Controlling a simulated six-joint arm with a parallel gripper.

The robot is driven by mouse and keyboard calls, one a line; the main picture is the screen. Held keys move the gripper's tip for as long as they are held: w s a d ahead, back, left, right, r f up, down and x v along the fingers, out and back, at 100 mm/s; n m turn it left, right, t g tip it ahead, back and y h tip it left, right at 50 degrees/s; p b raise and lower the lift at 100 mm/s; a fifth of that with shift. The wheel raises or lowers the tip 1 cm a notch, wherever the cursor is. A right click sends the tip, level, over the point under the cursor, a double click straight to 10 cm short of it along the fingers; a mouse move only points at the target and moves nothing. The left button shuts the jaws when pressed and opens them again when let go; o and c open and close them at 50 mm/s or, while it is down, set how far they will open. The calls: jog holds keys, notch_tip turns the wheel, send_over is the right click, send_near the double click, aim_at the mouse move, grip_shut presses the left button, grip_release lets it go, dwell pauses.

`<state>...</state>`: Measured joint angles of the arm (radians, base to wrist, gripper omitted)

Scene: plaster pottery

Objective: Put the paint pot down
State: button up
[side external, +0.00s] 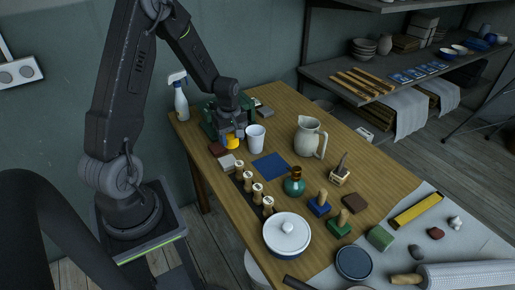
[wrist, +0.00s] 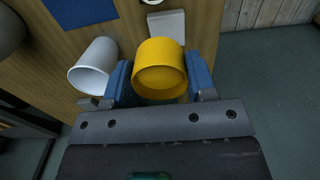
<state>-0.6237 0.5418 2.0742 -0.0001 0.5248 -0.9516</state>
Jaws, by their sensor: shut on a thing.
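The yellow paint pot (wrist: 160,66) is held between the two blue finger pads of my gripper (wrist: 160,84) in the wrist view. My gripper is shut on the pot. I cannot tell whether the pot's base touches anything beneath it. A white cup (side external: 256,138) stands just right of the pot; it also shows in the wrist view (wrist: 94,66), left of my gripper.
A blue square mat (side external: 270,166) lies bare on the table. A grey-white block (side external: 229,164) and a reddish-brown block (side external: 217,150) sit close by. Several stamps stand on a dark strip (side external: 250,187). A spray bottle (side external: 180,98) and a pitcher (side external: 309,137) stand farther off.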

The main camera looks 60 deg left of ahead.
jog(key=w+d+r+m, duration=0.1)
jog(key=w+d+m, duration=0.1)
jog(key=d+m, duration=0.7)
jog(key=w+d+r+m, duration=0.2)
jog(key=w+d+m, duration=0.1)
jog(key=d+m, duration=0.6)
notch_tip(320, 180, up, 4)
jog(key=r, duration=0.1)
jog(key=w+a+n, duration=0.8)
jog(key=w+a, duration=0.4)
jog(key=w, duration=0.2)
jog(key=w+a+n, duration=0.2)
jog(key=a+n, duration=0.3)
jog(key=a, duration=0.3)
jog(key=w+a+n, duration=0.3)
jog(key=a+n, duration=0.2)
jog(key=a, duration=0.4)
jog(key=f, duration=1.8)
jog(key=shift+s+d, duration=0.15)
jog(key=shift+d, duration=0.1)
